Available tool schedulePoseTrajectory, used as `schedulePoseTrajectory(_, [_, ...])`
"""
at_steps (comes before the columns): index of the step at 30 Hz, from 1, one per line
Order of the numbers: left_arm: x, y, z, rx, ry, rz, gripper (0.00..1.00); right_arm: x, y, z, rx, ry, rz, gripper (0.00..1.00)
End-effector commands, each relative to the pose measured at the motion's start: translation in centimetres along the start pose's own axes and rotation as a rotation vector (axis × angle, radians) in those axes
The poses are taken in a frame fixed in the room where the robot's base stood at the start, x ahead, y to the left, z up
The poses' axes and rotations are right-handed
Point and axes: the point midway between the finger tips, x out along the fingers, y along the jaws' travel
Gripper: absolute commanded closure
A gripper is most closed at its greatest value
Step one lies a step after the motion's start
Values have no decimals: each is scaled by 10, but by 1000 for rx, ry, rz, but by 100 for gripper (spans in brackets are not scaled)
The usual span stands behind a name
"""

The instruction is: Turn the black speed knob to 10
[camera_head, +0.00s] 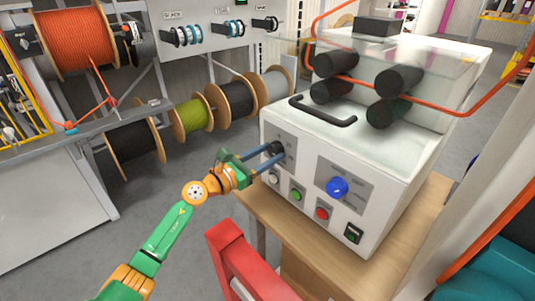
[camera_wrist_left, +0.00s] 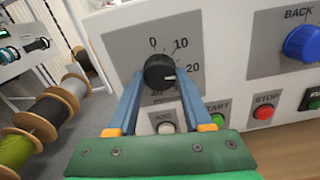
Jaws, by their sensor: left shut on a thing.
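The black speed knob (camera_wrist_left: 160,72) sits on a grey dial plate on the front of a white machine (camera_head: 400,165). The marks 0, 10 and 20 show around it in the left wrist view. A pale mark on the knob seems to point right, a little below the 20. In the head view the knob (camera_head: 274,147) is at the left of the machine's front. My left gripper (camera_head: 270,154) reaches it from the left, its two blue fingers on either side of the knob, shut on it. My right gripper is not in view.
A blue BACK knob (camera_head: 337,187), a green START button (camera_head: 297,194) and a red STOP button (camera_head: 321,213) sit close by. A wooden bench (camera_head: 262,218) bears the machine. A red frame (camera_head: 235,250) stands in front. Cable reels (camera_head: 190,116) stand behind left.

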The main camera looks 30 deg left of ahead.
Motion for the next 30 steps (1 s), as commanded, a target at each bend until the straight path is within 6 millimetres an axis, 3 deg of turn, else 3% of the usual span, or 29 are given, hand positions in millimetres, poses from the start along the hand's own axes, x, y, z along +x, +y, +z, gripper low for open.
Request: schedulePoseTrajectory(30, [0, -1, 1, -742, 0, 0, 100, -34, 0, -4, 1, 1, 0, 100])
